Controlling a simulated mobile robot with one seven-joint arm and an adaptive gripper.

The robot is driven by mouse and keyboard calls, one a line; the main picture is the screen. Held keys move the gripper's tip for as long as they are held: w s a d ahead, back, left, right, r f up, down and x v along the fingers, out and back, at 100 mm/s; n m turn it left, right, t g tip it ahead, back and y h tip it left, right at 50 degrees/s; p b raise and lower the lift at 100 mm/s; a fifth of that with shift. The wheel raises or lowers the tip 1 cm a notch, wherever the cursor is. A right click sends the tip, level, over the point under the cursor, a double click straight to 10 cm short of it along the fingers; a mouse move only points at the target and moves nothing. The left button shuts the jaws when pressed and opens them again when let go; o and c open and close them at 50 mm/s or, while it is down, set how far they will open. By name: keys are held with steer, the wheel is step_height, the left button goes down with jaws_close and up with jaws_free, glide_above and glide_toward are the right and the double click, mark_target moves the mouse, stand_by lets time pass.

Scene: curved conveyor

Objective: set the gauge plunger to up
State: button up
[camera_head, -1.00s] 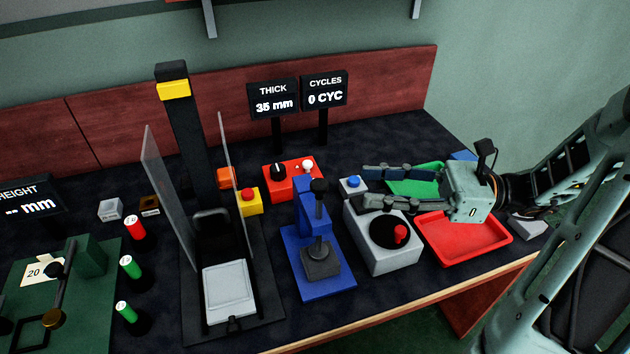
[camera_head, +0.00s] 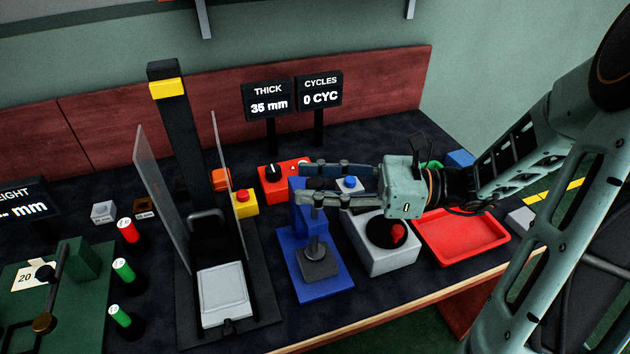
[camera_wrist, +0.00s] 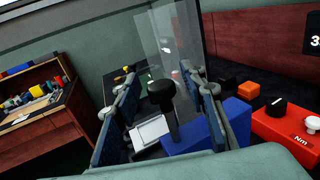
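The gauge is a blue stand (camera_head: 325,284) in mid-bench, with a dark grey block on its base. Its plunger (camera_head: 315,225) is an upright rod; its foot appears to sit at the block. The plunger's black knob (camera_wrist: 160,92) stands between my fingers in the wrist view, apparently with gaps to both. My gripper (camera_head: 302,182) is open and reaches in from the right at knob height, one finger behind the knob and one in front. The front finger partly hides the upper rod. The THICK display (camera_head: 269,99) reads 35 mm.
A red box with a black dial (camera_head: 271,184) stands behind the gauge. A grey box (camera_head: 390,259) with a red knob and a red tray (camera_head: 464,240) lie right. A press with clear guard panels (camera_head: 160,200) stands close left. The bench front edge is near.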

jaws_close()
step_height(320, 180, up, 4)
steer(key=p, duration=0.5)
steer(key=shift+r, duration=0.1)
steer(key=shift+o, duration=0.4)
jaws_free()
steer(key=s+d, duration=0.1)
steer(key=d, duration=1.1)
steer(key=shift+s, duration=0.2)
